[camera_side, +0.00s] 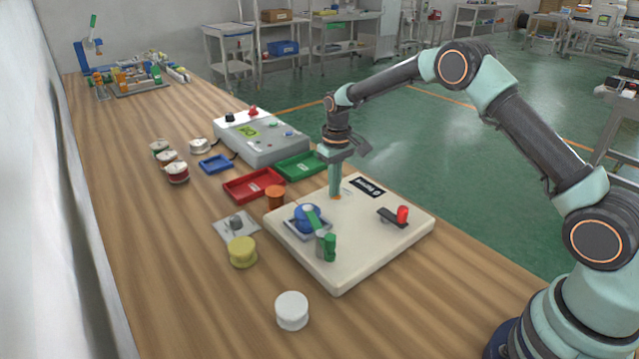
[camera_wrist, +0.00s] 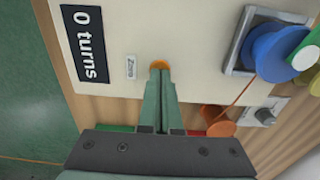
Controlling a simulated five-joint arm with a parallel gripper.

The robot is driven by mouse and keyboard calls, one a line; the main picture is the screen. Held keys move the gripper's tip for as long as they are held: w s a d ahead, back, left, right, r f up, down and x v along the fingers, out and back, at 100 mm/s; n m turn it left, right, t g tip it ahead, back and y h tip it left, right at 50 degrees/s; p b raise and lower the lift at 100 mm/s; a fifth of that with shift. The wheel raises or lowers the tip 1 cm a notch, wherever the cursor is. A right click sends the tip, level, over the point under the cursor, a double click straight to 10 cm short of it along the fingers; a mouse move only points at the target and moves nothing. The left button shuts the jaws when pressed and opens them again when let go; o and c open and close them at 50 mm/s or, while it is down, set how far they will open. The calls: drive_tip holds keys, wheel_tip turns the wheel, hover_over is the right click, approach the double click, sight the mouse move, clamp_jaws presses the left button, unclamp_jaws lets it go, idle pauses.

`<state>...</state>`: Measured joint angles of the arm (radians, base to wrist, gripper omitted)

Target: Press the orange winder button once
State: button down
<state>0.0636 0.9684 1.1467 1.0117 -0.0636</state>
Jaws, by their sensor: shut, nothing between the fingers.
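The orange button (camera_side: 337,198) is on the cream winder board (camera_side: 350,255), near its far edge. In the wrist view the button (camera_wrist: 159,63) shows just past my fingertips, beside a small label reading "Zero". My gripper (camera_side: 335,192) is shut and empty, pointing down at the button, and partly hides it. In the wrist view my gripper (camera_wrist: 159,74) has its fingers together with the tips at the button's edge. I cannot tell whether they touch it. The board's display (camera_wrist: 86,45) reads "0 turns".
The board carries a blue spool (camera_side: 306,219) with a green crank and a red-knobbed lever (camera_side: 402,214). An orange wire spool (camera_side: 274,197) stands beside the board. Red (camera_side: 253,186) and green (camera_side: 300,166) trays and a grey control box (camera_side: 262,138) lie behind.

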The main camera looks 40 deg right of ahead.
drive_tip(key=shift+s+f, duration=0.35)
drive_tip(key=shift+f, duration=0.2)
wheel_tip(320, 180, up, 15)
drive_tip(key=shift+w, duration=0.35)
